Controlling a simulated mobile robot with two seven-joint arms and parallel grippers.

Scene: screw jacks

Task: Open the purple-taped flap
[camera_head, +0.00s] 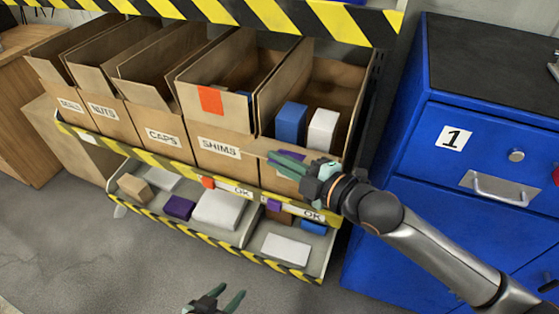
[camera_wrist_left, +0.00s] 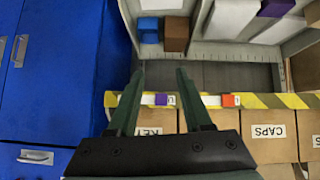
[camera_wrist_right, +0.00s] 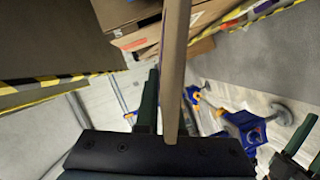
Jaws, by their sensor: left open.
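The purple-taped flap (camera_head: 275,154) belongs to the rightmost cardboard box, and its purple tape shows partly behind my right gripper (camera_head: 290,164). In the right wrist view, the flap's brown cardboard (camera_wrist_right: 174,70) runs edge-on between the fingers, which close around it. Blue (camera_head: 291,123) and white (camera_head: 324,129) blocks stand inside that box. My left gripper (camera_head: 222,296) is low in front of the shelf, apart from the boxes. In the left wrist view, its fingers (camera_wrist_left: 160,75) are open and empty.
The SHIMS box (camera_head: 219,149) beside it has an upright red-taped flap (camera_head: 210,99). A lower tray (camera_head: 252,235) holds several small packages. A striped beam (camera_head: 350,22) crosses above. A blue cabinet (camera_head: 480,150) stands at the right. Grey floor (camera_head: 80,255) is clear in front.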

